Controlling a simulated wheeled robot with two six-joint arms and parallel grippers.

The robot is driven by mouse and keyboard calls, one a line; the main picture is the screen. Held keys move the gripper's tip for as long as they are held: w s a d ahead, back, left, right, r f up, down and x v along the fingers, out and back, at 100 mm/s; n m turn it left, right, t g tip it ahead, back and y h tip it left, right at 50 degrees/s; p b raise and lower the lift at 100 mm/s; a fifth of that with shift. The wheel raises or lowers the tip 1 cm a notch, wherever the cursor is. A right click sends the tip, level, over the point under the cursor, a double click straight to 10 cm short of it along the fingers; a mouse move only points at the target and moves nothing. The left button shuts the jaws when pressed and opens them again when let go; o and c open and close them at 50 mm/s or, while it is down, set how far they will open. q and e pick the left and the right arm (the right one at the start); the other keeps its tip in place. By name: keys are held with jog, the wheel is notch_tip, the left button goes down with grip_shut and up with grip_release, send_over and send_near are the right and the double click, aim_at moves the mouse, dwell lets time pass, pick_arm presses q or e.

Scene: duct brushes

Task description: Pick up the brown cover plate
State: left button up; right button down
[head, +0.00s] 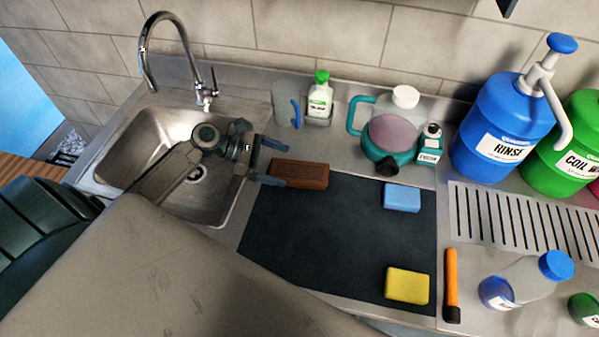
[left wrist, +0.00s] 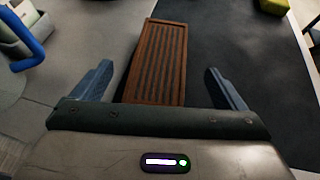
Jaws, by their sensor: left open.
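The brown cover plate (head: 300,174) is a slatted block at the back left corner of the dark mat in the head view. In the left wrist view the cover plate (left wrist: 157,62) runs away from me, with its near end between the fingers. My left gripper (head: 268,162) is open at the left end of the plate; its fingers also show in the left wrist view (left wrist: 160,86), one on each side with gaps. I see no finger touching the plate. My right gripper is not in view.
The dark mat (head: 330,235) also bears a blue sponge (head: 402,197) and a yellow sponge (head: 407,285). The sink (head: 225,205) lies left, under my left arm. A clear cup (head: 286,103), a green-capped bottle (head: 319,99) and a teal jug (head: 385,133) stand behind the plate.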

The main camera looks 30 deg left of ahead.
aim_at(300, 171)
pick_arm(q)
jog(key=shift+w+d+f+p, duration=0.15)
jog(key=shift+d+p, duration=0.3)
jog(key=shift+d, duration=0.1)
jog(key=p+x, duration=0.1)
jog(key=x, duration=0.2)
jog(key=shift+f, duration=0.1)
jog(key=shift+w+d+f, duration=0.2)
jog(key=shift+d+f, duration=0.05)
jog(key=shift+d, duration=0.1)
jog(key=c, duration=1.2)
